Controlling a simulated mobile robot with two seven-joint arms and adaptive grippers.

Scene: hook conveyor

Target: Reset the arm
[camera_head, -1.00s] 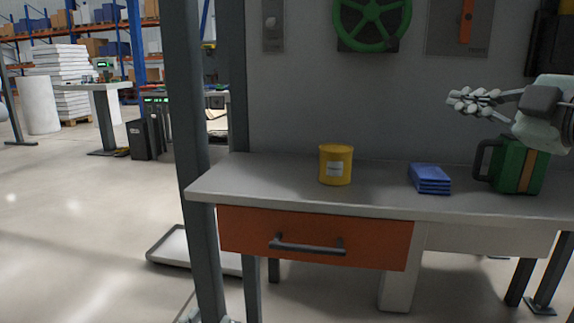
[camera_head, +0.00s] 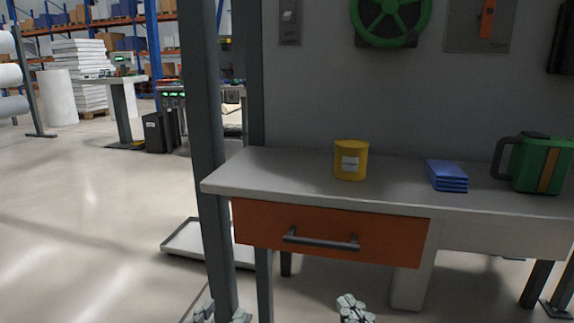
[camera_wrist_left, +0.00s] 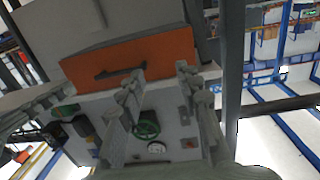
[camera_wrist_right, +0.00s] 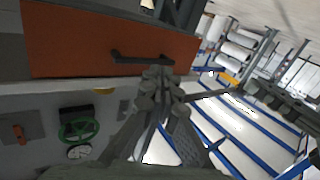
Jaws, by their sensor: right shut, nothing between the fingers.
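My left gripper (camera_head: 222,314) shows only its fingertips at the bottom edge of the head view, in front of and below the bench. Its fingers stand apart and empty in the left wrist view (camera_wrist_left: 160,88). My right gripper (camera_head: 354,309) shows at the bottom edge too, below the orange drawer (camera_head: 326,233). Its fingers are together with nothing between them in the right wrist view (camera_wrist_right: 160,84). The rest of both arms is out of the head view. The drawer looks shut, with a dark handle (camera_head: 320,242).
On the grey bench (camera_head: 280,172) stand a yellow can (camera_head: 351,161), a blue stack (camera_head: 447,176) and a green jug-like container (camera_head: 540,166). A green wheel (camera_head: 391,15) and an orange-handled switch (camera_head: 487,18) are on the wall. A dark post (camera_head: 205,150) stands at the bench's left end.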

